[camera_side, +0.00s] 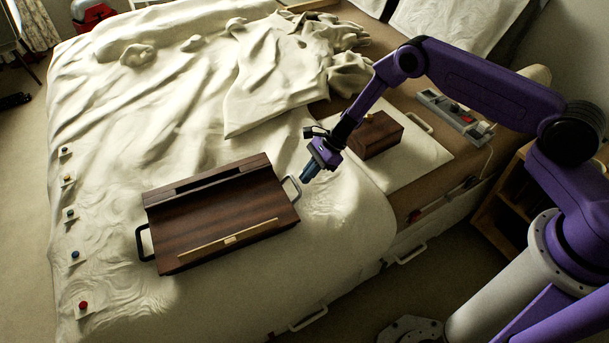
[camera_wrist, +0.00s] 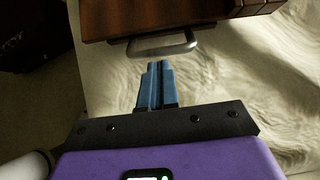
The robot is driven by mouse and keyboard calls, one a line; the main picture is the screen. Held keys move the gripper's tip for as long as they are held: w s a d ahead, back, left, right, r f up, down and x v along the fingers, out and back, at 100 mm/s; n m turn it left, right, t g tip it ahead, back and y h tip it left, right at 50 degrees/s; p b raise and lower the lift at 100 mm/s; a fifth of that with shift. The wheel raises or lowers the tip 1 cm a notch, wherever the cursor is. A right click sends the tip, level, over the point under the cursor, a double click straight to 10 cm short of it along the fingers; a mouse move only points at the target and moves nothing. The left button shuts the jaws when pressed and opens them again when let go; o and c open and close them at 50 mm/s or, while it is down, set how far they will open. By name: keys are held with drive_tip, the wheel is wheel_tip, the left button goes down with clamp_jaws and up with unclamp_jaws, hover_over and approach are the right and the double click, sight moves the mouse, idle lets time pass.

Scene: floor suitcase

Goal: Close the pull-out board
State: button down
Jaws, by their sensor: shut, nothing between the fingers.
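A dark brown wooden case (camera_side: 190,225) lies flat on the bed, with a long dark slot near its back edge and a light strip along its front. A pale metal loop handle (camera_side: 297,188) is on its right end; it also shows in the wrist view (camera_wrist: 162,50). I cannot tell from these frames which part is the pull-out board or how far out it stands. My gripper (camera_side: 304,179) has blue fingers and is shut and empty. It is just right of the metal handle. In the wrist view the fingertips (camera_wrist: 157,66) appear just short of the handle.
A black loop handle (camera_side: 140,243) is on the case's left end. Small coloured knobs (camera_side: 83,305) line the bed's left side. A smaller brown box (camera_side: 374,135) stands on a white board (camera_side: 425,152) behind my gripper. Rumpled bedding (camera_side: 285,95) lies behind the case.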

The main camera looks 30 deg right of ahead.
drive_tip(key=w+d+f+v, duration=0.1)
drive_tip(key=v, duration=1)
drive_tip(key=s+a+r+n+g+h, duration=0.2)
drive_tip(key=s+a+r+n, duration=0.1)
drive_tip(key=s+r+n, duration=0.5)
drive_tip(key=s+a+r+n+g+h, duration=0.15)
drive_tip(key=s+a+r+n, duration=0.35)
drive_tip(key=s+r, duration=0.5)
drive_tip(key=s+d+r+n+t+h, duration=0.1)
drive_tip(key=s+d+r+n, duration=0.2)
drive_tip(key=s+n, duration=0.3)
drive_tip(key=s+d+r+n+t+h, duration=0.1)
drive_tip(key=s+d+r+n, duration=0.2)
drive_tip(key=s+d+n, duration=0.3)
drive_tip(key=s+d+r+n+t+h, duration=0.1)
drive_tip(key=s+d+r+n+h, duration=0.1)
drive_tip(key=s+n, duration=0.4)
drive_tip(key=s+d+r, duration=0.1)
drive_tip(key=s+d, duration=0.1)
drive_tip(key=s, duration=0.1)
drive_tip(key=shift+d, duration=0.2)
drive_tip(key=shift+s, duration=0.15)
